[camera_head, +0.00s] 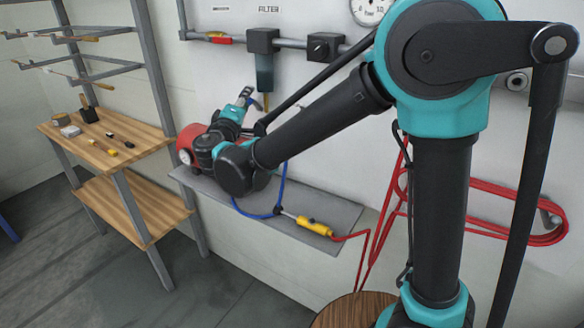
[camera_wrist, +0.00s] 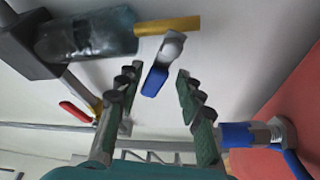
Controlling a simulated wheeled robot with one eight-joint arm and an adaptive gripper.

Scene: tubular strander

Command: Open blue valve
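The blue valve handle (camera_wrist: 155,80) shows in the wrist view, with a pale rounded body (camera_wrist: 170,46) at its upper end. My gripper (camera_wrist: 156,74) is open, its two green-and-black fingers on either side of the handle. I see gaps on both sides and no clear contact. In the head view my gripper (camera_head: 246,98) is small, below the filter and above the red tank. The handle is hard to tell apart from the fingers there.
The filter (camera_head: 264,72) hangs from the wall pipe, close to my gripper; its clear bowl (camera_wrist: 88,36) shows upper left in the wrist view. A red tank (camera_head: 186,152) stands on the grey shelf (camera_head: 340,214) below. A red-handled valve (camera_head: 221,39) is on the pipe.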

